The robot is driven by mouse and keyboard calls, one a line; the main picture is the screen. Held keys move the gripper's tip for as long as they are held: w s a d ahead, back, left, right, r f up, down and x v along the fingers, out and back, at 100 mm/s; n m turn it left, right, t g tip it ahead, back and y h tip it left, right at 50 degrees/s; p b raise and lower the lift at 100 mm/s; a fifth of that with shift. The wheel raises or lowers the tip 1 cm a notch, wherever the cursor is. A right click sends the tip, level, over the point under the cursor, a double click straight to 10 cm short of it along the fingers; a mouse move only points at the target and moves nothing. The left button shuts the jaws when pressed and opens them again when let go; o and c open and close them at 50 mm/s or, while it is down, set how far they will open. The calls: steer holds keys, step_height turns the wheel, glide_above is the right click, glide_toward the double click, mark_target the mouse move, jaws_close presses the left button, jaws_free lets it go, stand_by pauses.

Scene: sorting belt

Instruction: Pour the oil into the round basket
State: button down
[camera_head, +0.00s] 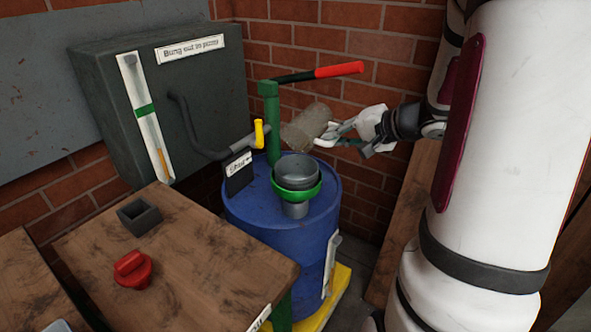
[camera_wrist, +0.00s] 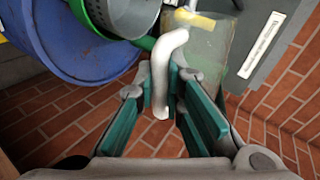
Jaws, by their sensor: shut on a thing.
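My gripper (camera_head: 345,134) is shut on the handle of a grey-brown jug (camera_head: 306,127). In the wrist view, the pale bent handle lies between the teal fingers of my gripper (camera_wrist: 162,84). The jug is tilted in the air above the round basket. The jug's body (camera_wrist: 198,42) looks murky and see-through in the wrist view. The basket (camera_wrist: 100,52) also shows at the top of the wrist view. I see no stream of oil and cannot tell the jug's contents.
A green pump post (camera_head: 271,125) with a red-gripped lever (camera_head: 338,70) rises behind the basket. A yellow-tipped crank (camera_head: 259,133) and a dark sign (camera_head: 239,171) stand left of it. A wooden table (camera_head: 200,255) holds a red knob (camera_head: 132,270) and a grey square cup (camera_head: 139,216).

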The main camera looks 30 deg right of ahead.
mark_target(318, 137)
steer(key=shift+w+a+f+b, duration=0.1)
steer(key=shift+a+b, duration=0.05)
steer(key=shift+b, duration=0.35)
steer(key=n+b, duration=0.1)
steer(key=b, duration=0.2)
steer(key=a+h+b, duration=0.1)
steer(key=b, duration=0.3)
steer(key=a+n+t+h+b, duration=0.1)
steer(key=b, duration=0.2)
steer(key=shift+s+r+n+b, duration=0.25)
steer(key=shift+s+n+b, duration=0.05)
steer(key=shift+s+b, duration=0.1)
steer(key=shift+s+a+r+n+t+h+b, duration=0.25)
steer(key=shift+r+n+t+h+b, duration=0.2)
steer(key=shift+b, duration=1.4)
steer(key=shift+f+b, duration=0.1)
steer(key=shift+b, duration=0.25)
steer(key=p, duration=0.4)
steer(key=shift+d+r+m+y, duration=0.25)
steer(key=shift+d+r, duration=0.15)
steer(key=shift+d+p, duration=0.15)
steer(key=shift+p, duration=0.6)
steer(key=m+p, duration=0.1)
steer(key=p, duration=0.2)
steer(key=shift+w+d+g+y, duration=0.1)
steer(key=shift+d+g+y, duration=0.15)
steer(key=shift+d+y, duration=0.1)
steer(key=shift+w+f, duration=0.1)
steer(key=shift+f, duration=0.2)
